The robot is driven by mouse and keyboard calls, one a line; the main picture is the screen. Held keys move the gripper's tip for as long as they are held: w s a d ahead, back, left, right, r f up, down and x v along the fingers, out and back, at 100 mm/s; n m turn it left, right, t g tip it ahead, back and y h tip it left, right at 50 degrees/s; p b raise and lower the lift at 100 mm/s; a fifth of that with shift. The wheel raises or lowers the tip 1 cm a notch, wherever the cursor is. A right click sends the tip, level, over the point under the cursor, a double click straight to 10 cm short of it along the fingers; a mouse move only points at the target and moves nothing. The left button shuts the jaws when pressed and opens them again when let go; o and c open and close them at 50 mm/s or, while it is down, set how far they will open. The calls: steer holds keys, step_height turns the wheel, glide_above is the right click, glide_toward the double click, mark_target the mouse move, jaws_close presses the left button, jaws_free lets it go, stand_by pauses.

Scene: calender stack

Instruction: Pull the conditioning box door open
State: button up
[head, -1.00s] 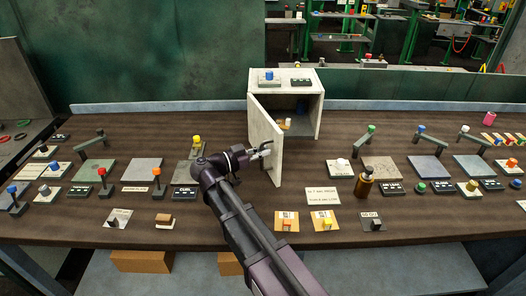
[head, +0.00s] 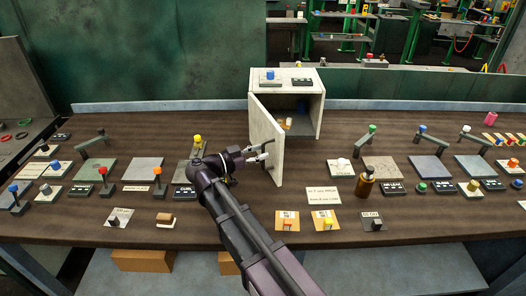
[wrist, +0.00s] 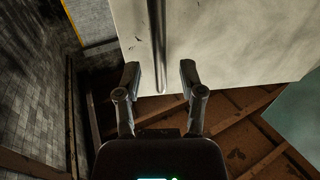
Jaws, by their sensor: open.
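The conditioning box (head: 304,88) is a pale cabinet at the back middle of the bench. Its door (head: 266,137) stands wide open, swung out toward the front, and the interior shows a small light-topped item (head: 286,124). My gripper (head: 268,152) is at the door's outer face, to its left. In the wrist view my gripper (wrist: 159,80) is open, with its fingers apart on either side of the end of a thin vertical bar (wrist: 157,45) on the pale door panel (wrist: 230,40). I cannot tell whether the fingers touch it.
A blue-knobbed control (head: 270,75) sits on top of the box. Plates, levers and knobs crowd the bench on both sides. Some bare wood (head: 240,125) lies left of the box.

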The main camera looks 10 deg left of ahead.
steer(key=v, duration=0.6)
steer(key=shift+a, duration=0.1)
stand_by(0.3)
